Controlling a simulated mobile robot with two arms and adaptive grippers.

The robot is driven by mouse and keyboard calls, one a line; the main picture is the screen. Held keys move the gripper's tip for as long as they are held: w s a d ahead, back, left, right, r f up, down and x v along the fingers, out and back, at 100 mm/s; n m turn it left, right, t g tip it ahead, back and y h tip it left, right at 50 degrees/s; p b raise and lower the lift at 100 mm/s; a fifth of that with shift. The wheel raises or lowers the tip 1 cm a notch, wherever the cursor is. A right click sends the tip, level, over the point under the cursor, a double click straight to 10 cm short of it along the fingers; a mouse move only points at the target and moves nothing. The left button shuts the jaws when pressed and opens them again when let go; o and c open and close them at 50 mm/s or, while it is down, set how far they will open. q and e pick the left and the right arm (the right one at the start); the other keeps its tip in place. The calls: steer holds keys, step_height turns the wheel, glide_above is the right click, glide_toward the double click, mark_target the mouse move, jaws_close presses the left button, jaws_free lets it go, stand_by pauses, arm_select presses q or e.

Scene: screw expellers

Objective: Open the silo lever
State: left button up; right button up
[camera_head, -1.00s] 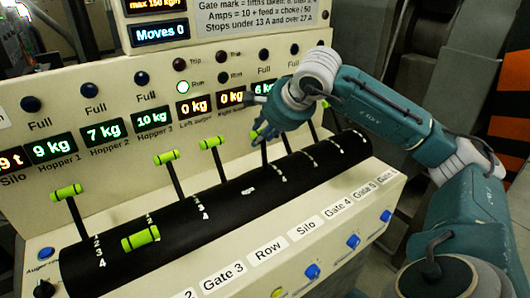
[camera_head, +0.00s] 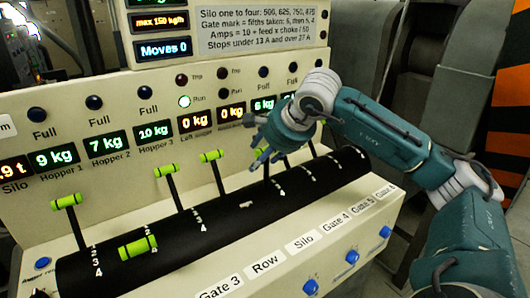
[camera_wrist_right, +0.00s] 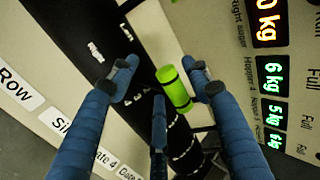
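Several levers with green handles rise from a long black drum on the console. The Silo label (camera_head: 303,241) is on the sloped front. My right gripper (camera_head: 264,158) hangs over the drum's middle, at a lever (camera_head: 267,171) whose handle its fingers mostly hide. I cannot tell from the head view whether this is the silo lever. In the right wrist view my right gripper (camera_wrist_right: 163,85) has its blue fingers spread. A green handle (camera_wrist_right: 173,88) lies between them, nearer the right-hand finger, not gripped. My left gripper is not in view.
Other green handles stand to the left: one (camera_head: 212,156), another (camera_head: 166,170) and one at the far left (camera_head: 66,201). One is tipped forward (camera_head: 138,247). Blue knobs (camera_head: 352,257) line the front. The display reads Moves 0 (camera_head: 163,48).

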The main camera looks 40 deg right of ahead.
steer(key=v, duration=1.2)
steer(key=shift+r, duration=0.1)
